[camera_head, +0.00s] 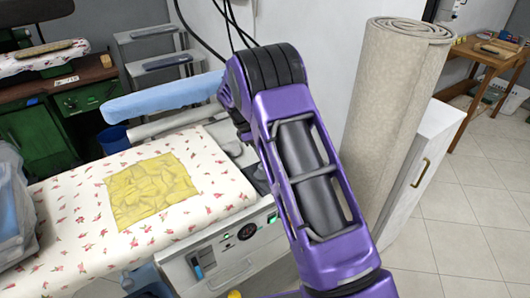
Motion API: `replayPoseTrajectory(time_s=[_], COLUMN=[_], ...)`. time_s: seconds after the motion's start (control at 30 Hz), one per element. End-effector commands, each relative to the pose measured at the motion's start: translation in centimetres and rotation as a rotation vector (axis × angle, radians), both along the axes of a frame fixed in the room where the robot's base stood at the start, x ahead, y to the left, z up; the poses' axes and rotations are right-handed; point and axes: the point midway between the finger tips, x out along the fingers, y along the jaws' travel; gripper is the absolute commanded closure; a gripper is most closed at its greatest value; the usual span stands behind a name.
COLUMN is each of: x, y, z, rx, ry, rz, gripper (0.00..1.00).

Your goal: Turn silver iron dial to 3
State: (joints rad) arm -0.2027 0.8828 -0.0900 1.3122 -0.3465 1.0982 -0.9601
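My purple arm (300,150) rises from the bottom right, bends at a black joint at the top centre, and drops behind itself. My gripper does not show; the arm hides whatever is at its end. A grey object (228,143), perhaps part of an iron, sits at the back right corner of the ironing board, partly hidden by the arm. No dial on it can be made out. A round black dial or gauge (247,232) shows on the front panel of the ironing table; its setting is too small to read.
A flowered ironing board (75,220) carries a crumpled yellow cloth (152,190). A rolled beige carpet (395,120) stands right of my arm, beside a white cabinet (425,165). A blue padded board (160,97) lies behind. Tiled floor (480,220) is open at the right.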

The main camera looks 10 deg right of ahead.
Motion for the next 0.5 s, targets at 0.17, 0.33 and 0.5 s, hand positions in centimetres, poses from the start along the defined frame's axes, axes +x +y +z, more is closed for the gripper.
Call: replayPoseTrajectory(time_s=[0.17, 0.33, 0.5], x=[0.18, 0.28, 0.30], y=[0.01, -0.03, -0.03], z=[-0.02, -0.05, -0.07], rx=[0.002, 0.002, 0.002], ry=[-0.001, -0.001, 0.001], rz=[-0.147, -0.262, -0.342], gripper=[1.00, 1.00, 1.00])
